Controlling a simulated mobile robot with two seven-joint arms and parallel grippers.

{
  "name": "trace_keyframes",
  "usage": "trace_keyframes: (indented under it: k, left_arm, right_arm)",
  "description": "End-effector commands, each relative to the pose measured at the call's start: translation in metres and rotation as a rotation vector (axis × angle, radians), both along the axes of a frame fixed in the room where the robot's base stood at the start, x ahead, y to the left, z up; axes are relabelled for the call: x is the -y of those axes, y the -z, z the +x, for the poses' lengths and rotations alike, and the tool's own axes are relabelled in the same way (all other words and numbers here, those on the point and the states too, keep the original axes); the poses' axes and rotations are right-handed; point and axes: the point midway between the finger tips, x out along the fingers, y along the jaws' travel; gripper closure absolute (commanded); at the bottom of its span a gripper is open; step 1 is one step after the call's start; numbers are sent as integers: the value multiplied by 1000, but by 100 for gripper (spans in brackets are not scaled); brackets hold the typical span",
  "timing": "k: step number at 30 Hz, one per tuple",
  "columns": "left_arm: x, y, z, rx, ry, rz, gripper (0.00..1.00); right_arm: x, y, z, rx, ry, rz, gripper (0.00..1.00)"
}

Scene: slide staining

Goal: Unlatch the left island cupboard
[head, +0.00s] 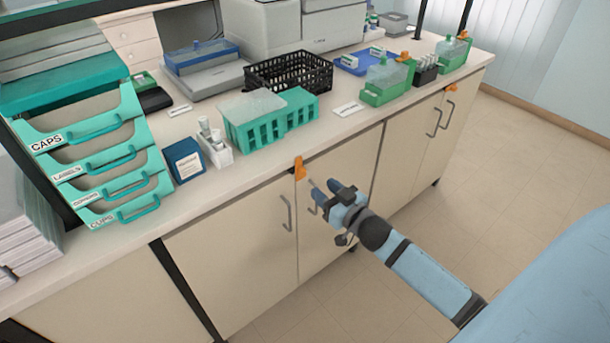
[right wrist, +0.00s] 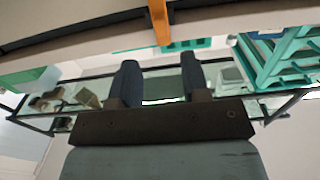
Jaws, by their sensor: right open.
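The left island cupboard has two cream doors, the left one (head: 230,240) and the right one (head: 345,160), each with a grey bar handle near their shared seam. An orange latch (head: 299,168) sits at the top of that seam, just under the counter edge. My right gripper (head: 322,188) is in front of the right door, a little right of and below the latch, apart from it. In the right wrist view the orange latch (right wrist: 158,22) shows beyond the two spread, empty fingers (right wrist: 161,78). My left gripper is not in view.
A second cupboard with its own orange latch (head: 450,88) is farther right. The counter above holds a teal rack (head: 265,125), a black basket (head: 290,73), a blue box (head: 184,160) and teal drawers (head: 95,155). The floor (head: 500,160) in front is clear.

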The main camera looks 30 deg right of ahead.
Motion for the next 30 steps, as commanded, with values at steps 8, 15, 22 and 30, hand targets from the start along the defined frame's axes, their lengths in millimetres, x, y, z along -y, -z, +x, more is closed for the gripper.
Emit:
trace_keyframes:
  k: [8, 15, 22, 30]
  left_arm:
    - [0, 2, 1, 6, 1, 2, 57]
    - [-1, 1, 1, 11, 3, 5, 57]
    - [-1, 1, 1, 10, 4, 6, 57]
    - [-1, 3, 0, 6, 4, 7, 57]
  right_arm:
    - [-4, 0, 56, 1, 0, -2, 57]
    - [-6, 1, 79, -1, 1, 1, 57]
    - [-7, 0, 82, -1, 0, 1, 57]
    - [-7, 1, 82, -1, 0, 1, 96]
